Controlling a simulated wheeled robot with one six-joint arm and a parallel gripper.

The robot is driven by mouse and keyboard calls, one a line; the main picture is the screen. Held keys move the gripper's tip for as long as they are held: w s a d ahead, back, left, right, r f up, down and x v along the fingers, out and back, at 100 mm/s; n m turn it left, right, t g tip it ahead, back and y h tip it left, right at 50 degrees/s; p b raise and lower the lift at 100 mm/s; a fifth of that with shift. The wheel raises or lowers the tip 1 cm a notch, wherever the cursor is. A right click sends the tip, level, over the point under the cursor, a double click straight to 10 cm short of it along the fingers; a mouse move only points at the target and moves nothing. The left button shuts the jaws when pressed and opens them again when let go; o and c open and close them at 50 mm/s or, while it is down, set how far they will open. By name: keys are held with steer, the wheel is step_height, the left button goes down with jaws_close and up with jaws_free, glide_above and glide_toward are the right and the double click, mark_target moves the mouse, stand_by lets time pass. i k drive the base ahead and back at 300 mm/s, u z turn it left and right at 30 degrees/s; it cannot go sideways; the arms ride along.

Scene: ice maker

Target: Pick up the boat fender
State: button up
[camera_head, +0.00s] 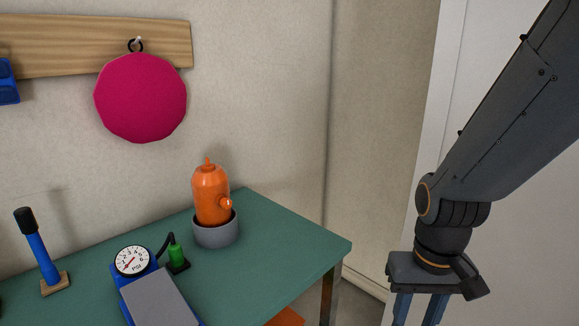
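An orange rounded object (211,197) with a narrow top and a small round knob on its right side looks like the boat fender. It stands upright in a grey round holder (215,234) near the back corner of the green table, its lower end hidden inside. My gripper (420,316) hangs at the lower right, pointing down, well to the right of the fender and clear of the table. Its two blue fingers are apart with nothing seen between them. Their tips are cut off by the frame's bottom edge.
On the green table (280,255) stand a blue gauge device (163,298), a green fitting (177,255) on a black base and a blue-handled tool (38,249). A magenta disc (140,98) hangs from a wooden rail (95,45). The table's right end is clear.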

mark_target(210, 183)
steer(key=k, duration=0.6)
steer(key=u, duration=0.6)
steer(key=i, duration=1)
steer(key=z, duration=0.15)
